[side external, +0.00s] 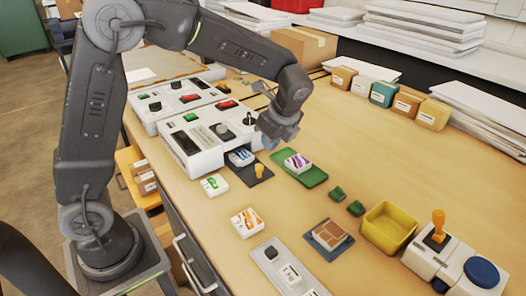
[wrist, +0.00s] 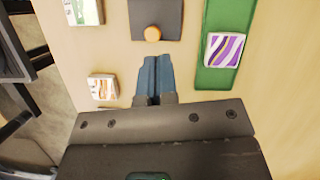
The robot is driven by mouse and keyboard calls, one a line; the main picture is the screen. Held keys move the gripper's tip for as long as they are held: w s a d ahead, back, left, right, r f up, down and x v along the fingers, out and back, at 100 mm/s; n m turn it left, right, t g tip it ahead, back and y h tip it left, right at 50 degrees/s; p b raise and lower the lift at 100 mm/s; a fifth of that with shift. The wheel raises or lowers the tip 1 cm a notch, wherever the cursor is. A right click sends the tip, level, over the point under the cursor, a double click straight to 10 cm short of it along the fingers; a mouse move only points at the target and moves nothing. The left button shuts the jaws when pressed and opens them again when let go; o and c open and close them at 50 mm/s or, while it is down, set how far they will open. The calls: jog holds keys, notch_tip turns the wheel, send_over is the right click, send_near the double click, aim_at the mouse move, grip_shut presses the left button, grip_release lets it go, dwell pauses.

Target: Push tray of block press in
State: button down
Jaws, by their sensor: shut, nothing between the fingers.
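The block press (side external: 205,140) is a white machine with a dark front slot, a knob and a red control on top. Its dark tray (side external: 262,180) sticks out at the front, with a blue-and-white block (side external: 241,157) at the slot end and an upright orange knob (side external: 259,171) at the outer end. In the wrist view the tray (wrist: 168,15) and orange knob (wrist: 152,34) are at the top. My gripper (side external: 277,138) hangs above and behind the tray in the side view. Its fingers (wrist: 152,60) are together and empty, pointing toward the knob with a gap in the picture.
A green mat (side external: 316,180) with a purple-striped block (side external: 297,163) lies beside the tray. A green-marked block (side external: 214,185) and an orange-striped block (side external: 247,222) lie on the near side. A yellow bin (side external: 388,226) stands right. Bare table lies in front of the tray.

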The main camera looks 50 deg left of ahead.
jog(key=s+d+r+m+t, duration=0.2)
jog(key=s+d+m+t, duration=0.1)
jog(key=s+d+m, duration=0.4)
jog(key=x, duration=0.9)
jog(key=shift+w+d+f, duration=0.1)
jog(key=shift+d+f, duration=0.1)
jog(key=shift+f, duration=0.25)
jog(key=shift+w+a, duration=0.3)
jog(key=shift+a, duration=0.25)
jog(key=shift+w+a, duration=0.3)
jog(key=shift+a, duration=0.25)
jog(key=shift+w+a, duration=0.4)
jog(key=shift+a, duration=0.3)
jog(key=a, duration=0.7)
jog(key=shift+a+f, duration=0.1)
jog(key=shift+a, duration=0.15)
jog(key=shift+s+d, duration=0.1)
